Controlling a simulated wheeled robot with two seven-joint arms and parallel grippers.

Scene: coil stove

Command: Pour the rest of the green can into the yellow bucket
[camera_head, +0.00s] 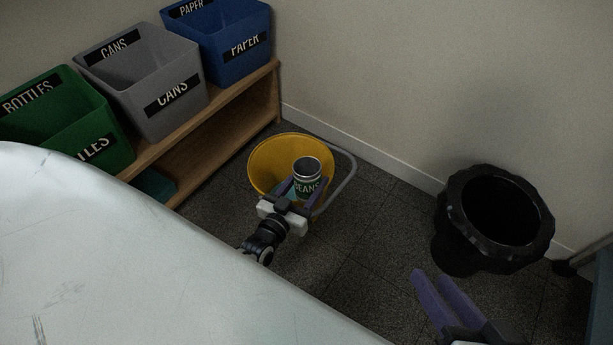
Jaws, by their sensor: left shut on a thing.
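The green can (308,184), labelled BEANS, has an open silver rim and stands close to upright. My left gripper (306,189) is shut on it and holds it in front of or over the near right part of the yellow bucket. The yellow bucket (265,158) stands on the dark floor with its grey handle (347,180) hanging out to the right. The can and gripper hide part of the bucket, and the can's contents cannot be made out. My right gripper (434,284) is at the bottom right, its purple fingers apart with nothing between them.
A black bin (448,225) stands on the floor at right. A wooden shelf (232,98) at left carries a green BOTTLES bin (108,153), a grey CANS bin (140,101) and a blue PAPER bin (236,56). A pale worn surface (120,250) fills the lower left.

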